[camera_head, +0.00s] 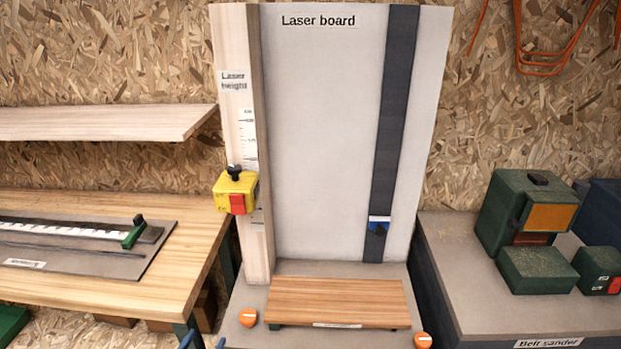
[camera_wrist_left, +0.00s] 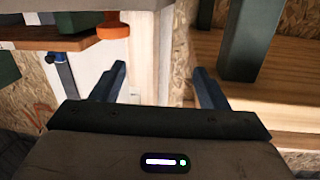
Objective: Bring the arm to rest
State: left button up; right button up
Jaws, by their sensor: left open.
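My left gripper (camera_head: 204,341) shows only as two blue fingertips at the bottom edge of the head view, left of the laser board's base. In the left wrist view its two dark blue fingers (camera_wrist_left: 160,86) stand wide apart with nothing between them. The gripper is open and empty. The rest of the left arm is out of the head view. My right gripper is in neither view.
The laser board (camera_head: 320,130) stands upright in the middle, with a yellow box (camera_head: 236,193) on its left post. Orange knobs (camera_head: 247,317) flank a wooden plank (camera_head: 340,302). A workbench (camera_head: 185,255) is left, the belt sander bench (camera_head: 470,290) right.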

pick_arm(q)
jog(key=s+a+r+n+g+y, duration=0.2)
jog(key=s+a+n+g+y, duration=0.15)
jog(key=s+y, duration=0.25)
jog(key=s+d+r+m+g+h, duration=0.1)
jog(key=s+d+g, duration=0.15)
jog(key=s, duration=0.55)
jog(key=s+d+r+g+h, duration=0.15)
jog(key=s+g, duration=0.25)
jog(key=s, duration=0.4)
jog(key=s+d+r+m+g, duration=0.1)
jog(key=s+r+g, duration=0.15)
jog(key=s, duration=0.45)
jog(key=a+f+g, duration=0.2)
jog(key=a+f, duration=0.1)
jog(key=f, duration=2.8)
jog(key=s+a+f+g, duration=0.1)
jog(key=s+f, duration=1.8)
jog(key=shift+s+a+f+n, duration=0.15)
jog(key=shift+s+a+n, duration=0.1)
jog(key=shift+n, duration=0.1)
jog(key=shift+d+g, duration=0.1)
jog(key=shift+g, duration=0.15)
